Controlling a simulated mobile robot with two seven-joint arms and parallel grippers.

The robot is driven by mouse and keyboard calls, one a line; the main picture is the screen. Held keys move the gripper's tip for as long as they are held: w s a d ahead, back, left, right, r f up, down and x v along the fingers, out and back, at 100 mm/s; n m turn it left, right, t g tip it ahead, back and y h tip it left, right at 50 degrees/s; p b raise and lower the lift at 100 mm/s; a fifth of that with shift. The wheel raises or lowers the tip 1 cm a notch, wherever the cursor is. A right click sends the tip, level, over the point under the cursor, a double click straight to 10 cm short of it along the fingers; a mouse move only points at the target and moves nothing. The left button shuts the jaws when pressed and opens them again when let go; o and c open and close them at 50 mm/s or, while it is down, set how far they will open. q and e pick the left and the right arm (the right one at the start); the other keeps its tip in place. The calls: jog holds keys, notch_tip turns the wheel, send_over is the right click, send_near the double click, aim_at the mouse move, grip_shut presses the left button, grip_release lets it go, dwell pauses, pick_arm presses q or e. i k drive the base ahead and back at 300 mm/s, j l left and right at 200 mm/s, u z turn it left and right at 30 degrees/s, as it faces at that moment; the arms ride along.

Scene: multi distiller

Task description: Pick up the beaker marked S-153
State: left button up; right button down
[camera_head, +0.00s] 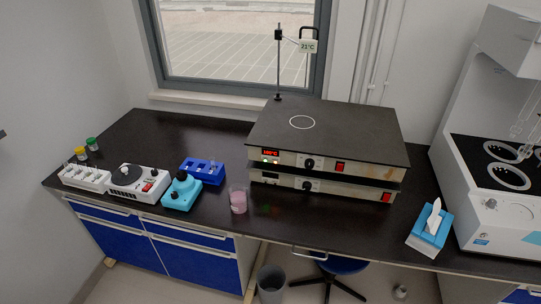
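A glass beaker (238,201) with pink contents stands upright on the dark bench top (330,222), near its front edge. It is in front of the left end of the stacked hotplates. Any marking on it is too small to read, so I cannot tell whether it says S-153. Neither of my grippers can be made out in the head view. Nothing is seen touching the beaker.
Two stacked hotplates (360,135) stand right of the beaker. A blue rack (203,171), a turquoise device (181,192) and a white stirrer (139,182) stand left. A tissue box (430,229) is at the right. Bench between beaker and tissue box is clear.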

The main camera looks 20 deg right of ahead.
aim_at(238, 193)
jog(key=i+j, duration=0.25)
jog(key=j, duration=0.15)
jog(key=i+j, duration=0.25)
jog(key=j, duration=0.15)
jog(key=i+j, duration=0.25)
jog(key=j, duration=0.15)
